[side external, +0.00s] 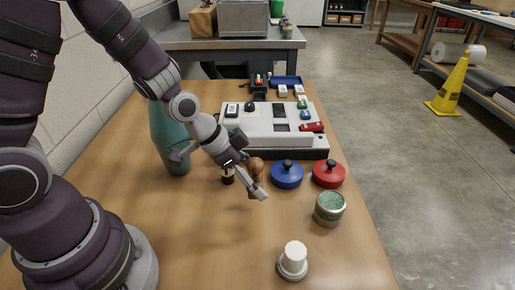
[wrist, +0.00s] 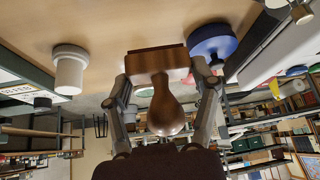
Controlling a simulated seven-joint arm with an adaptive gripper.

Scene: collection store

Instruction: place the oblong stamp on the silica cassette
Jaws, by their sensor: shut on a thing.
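The oblong stamp (side external: 256,168) is brown wood with a bulb-shaped handle. My gripper (side external: 254,181) is shut on it and appears to hold it above the table. In the wrist view the stamp (wrist: 160,95) sits between both fingers of my gripper (wrist: 163,90), with its block base toward the picture's top. A round tin with a green speckled top (side external: 329,207), perhaps the silica cassette, stands on the table to the right of my gripper and apart from it. I cannot clearly make it out in the wrist view.
A blue knobbed disc (side external: 287,175) and a red one (side external: 328,175) lie right of my gripper. A white capped cylinder (side external: 293,261) stands at the front, a teal bottle (side external: 168,135) at left, and a white machine (side external: 266,128) behind. The front-left table (side external: 200,250) is clear.

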